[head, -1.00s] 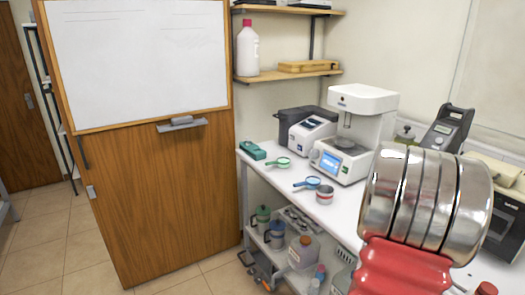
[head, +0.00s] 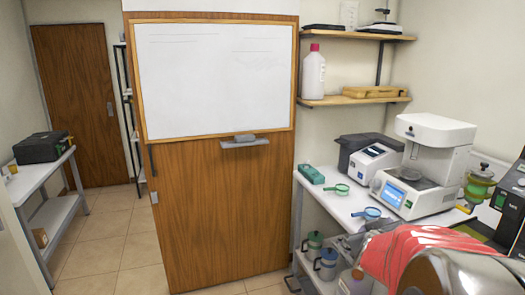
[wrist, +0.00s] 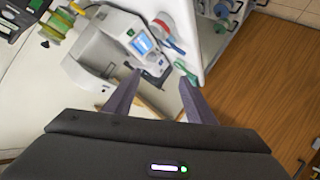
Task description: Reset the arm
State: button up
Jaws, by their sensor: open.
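My gripper (wrist: 158,78) is open in the wrist view, its two dark fingers apart with nothing held between them. Beyond the fingertips is a white instrument with a blue screen (wrist: 143,44), which also stands on the bench in the head view (head: 424,165). A blue-handled round dish (head: 372,213) and a green-handled one (head: 341,189) lie on the bench in front of the instruments. My red and metal arm links fill the lower right of the head view, and my gripper does not show there.
The white bench (head: 325,196) carries a grey-and-white device (head: 370,158) and a green box (head: 311,174). Shelves (head: 355,99) hang above. Tiled floor (head: 105,245) is open farther left, before a side table (head: 45,175).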

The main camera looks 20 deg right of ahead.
jog(key=w+a+n+y, duration=0.1)
jog(key=a+n+y, duration=0.45)
jog(key=a, duration=2.05)
jog(key=s+a+f+m+g+y, duration=0.1)
jog(key=s+a+y, duration=0.4)
jog(key=s+a, duration=0.9)
jog(key=shift+f+m+g, duration=0.25)
jog(key=shift+m+g, duration=0.2)
jog(key=shift+g, duration=0.75)
